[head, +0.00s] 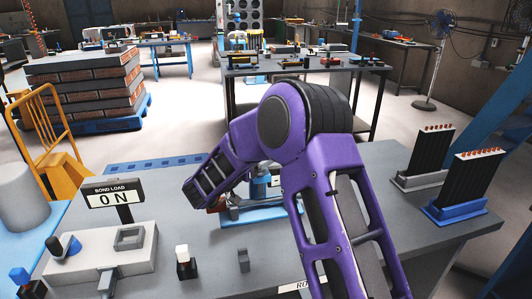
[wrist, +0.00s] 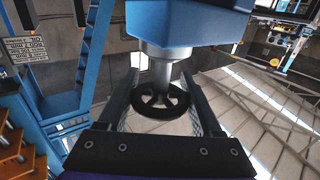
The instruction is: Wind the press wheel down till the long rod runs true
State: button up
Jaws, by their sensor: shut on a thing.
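The press wheel (wrist: 150,112) is a black handwheel on a grey metal shaft under a blue press body (wrist: 187,20) in the wrist view. My gripper (wrist: 160,100) is shut on the wheel, with one finger on each side of its rim. In the head view my purple arm reaches over the bench and hides most of the blue press (head: 262,212). The wheel and my fingertips are hidden there. I cannot make out the long rod in either view.
A display (head: 112,196) on the bench reads BOND LOAD 0 N. A white box (head: 100,262) stands at the left. Two finned black blocks on grey (head: 425,178) and blue (head: 458,208) bases stand at the right. A pallet stack (head: 85,85) and yellow cart (head: 40,130) stand beyond.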

jog(key=shift+r, duration=0.1)
jog(key=o, duration=1.4)
jog(key=shift+c, duration=0.2)
jog(key=v, duration=1.7)
jog(key=shift+p, duration=0.45)
jog(key=shift+s+a+r, duration=0.1)
jog(key=shift+s, duration=0.05)
